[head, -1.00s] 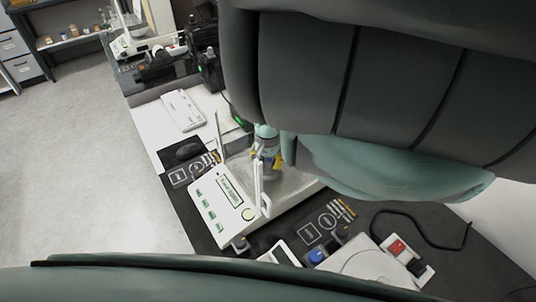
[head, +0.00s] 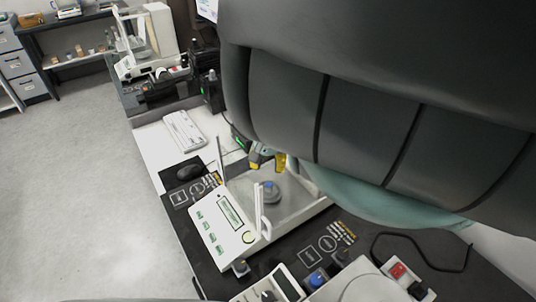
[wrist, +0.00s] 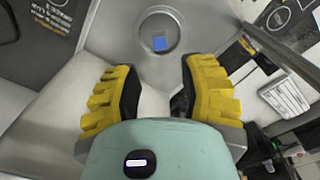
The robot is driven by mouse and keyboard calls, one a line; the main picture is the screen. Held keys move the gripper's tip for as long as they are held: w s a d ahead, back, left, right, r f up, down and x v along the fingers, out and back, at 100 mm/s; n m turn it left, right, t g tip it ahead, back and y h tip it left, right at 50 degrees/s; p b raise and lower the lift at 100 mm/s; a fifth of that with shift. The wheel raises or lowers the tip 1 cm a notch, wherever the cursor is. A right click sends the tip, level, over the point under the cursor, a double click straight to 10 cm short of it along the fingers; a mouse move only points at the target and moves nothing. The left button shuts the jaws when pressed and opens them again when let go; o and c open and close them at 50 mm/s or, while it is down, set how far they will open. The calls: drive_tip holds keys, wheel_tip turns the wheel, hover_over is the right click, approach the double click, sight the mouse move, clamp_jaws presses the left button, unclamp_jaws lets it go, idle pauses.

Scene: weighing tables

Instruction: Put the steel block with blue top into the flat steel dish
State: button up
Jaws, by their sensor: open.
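The steel block with blue top (wrist: 160,44) sits inside the round flat steel dish (wrist: 146,22) in the wrist view, near the rim closest to my gripper. In the head view the blue top of the block (head: 269,185) shows over the grey dish (head: 273,197), which stands in the weighing chamber of a white balance. My gripper (wrist: 157,80) is open and empty, its yellow fingers apart and clear of the block. In the head view the gripper (head: 265,160) is just behind the dish, partly hidden by my arm.
The white balance (head: 225,215) has a display and upright clear panels around the dish. A blue-topped item (head: 317,279) stands on the dark table in front. A black cable (head: 420,236) lies at right.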

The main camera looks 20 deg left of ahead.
drive_tip(key=shift+r, duration=1.5)
